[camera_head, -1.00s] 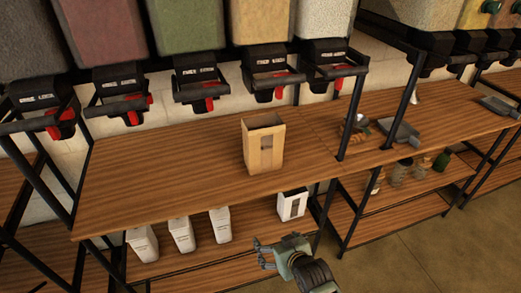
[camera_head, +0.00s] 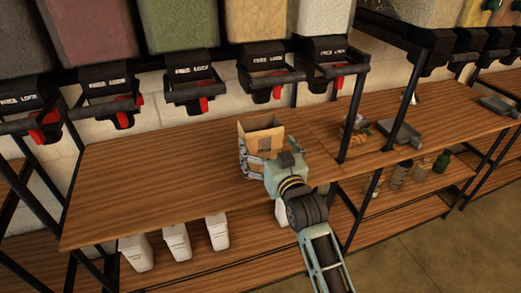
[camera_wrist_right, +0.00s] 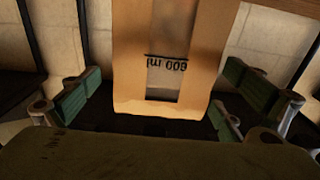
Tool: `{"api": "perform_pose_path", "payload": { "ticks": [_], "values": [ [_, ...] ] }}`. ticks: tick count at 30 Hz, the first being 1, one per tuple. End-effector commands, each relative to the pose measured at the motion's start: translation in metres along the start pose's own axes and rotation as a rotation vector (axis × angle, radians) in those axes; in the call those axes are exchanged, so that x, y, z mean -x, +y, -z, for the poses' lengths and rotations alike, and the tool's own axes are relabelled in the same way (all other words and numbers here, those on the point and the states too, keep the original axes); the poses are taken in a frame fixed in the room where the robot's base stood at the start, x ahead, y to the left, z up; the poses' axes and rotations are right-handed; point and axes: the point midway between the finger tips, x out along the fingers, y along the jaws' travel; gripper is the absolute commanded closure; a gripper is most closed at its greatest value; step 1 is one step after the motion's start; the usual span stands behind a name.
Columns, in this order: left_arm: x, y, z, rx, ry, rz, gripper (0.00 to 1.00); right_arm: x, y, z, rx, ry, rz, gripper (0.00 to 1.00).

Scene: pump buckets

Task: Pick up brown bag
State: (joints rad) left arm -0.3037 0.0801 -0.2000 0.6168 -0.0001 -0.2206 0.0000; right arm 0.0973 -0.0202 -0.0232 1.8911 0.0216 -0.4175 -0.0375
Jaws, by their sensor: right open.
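The brown bag (camera_head: 262,128) stands upright and open-topped on the wooden table (camera_head: 160,180), its lower part hidden behind my right gripper (camera_head: 255,163). In the right wrist view the bag (camera_wrist_right: 195,45) fills the upper middle and shows a window marked 600 ml. The green-padded fingers of my right gripper (camera_wrist_right: 150,105) are spread wide, one on each side of the bag, with visible gaps. The right gripper is open and holds nothing. My left gripper is not in view.
Dispensers (camera_head: 195,85) with red levers hang above the table's back. White containers (camera_head: 176,241) stand on the lower shelf. A black post (camera_head: 352,115) rises right of the bag, with a grey scoop (camera_head: 400,133) beyond it. The table left of the bag is clear.

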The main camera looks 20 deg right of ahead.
Motion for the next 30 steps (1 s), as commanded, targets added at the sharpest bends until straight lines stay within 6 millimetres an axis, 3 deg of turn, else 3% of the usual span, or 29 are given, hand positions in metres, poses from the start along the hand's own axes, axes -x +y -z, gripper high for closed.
{"api": "perform_pose_path", "payload": {
  "ticks": [7, 17, 30],
  "values": [
    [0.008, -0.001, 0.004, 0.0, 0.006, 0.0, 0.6, -0.035, -0.004, 0.002, 0.0, -0.001, 0.0, 0.0],
    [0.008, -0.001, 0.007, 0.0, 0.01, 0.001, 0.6, -0.041, -0.004, 0.001, 0.0, -0.001, 0.0, 0.0],
    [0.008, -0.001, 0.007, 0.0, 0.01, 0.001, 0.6, -0.041, -0.004, 0.001, 0.0, -0.001, 0.001, 0.39]
  ]
}}
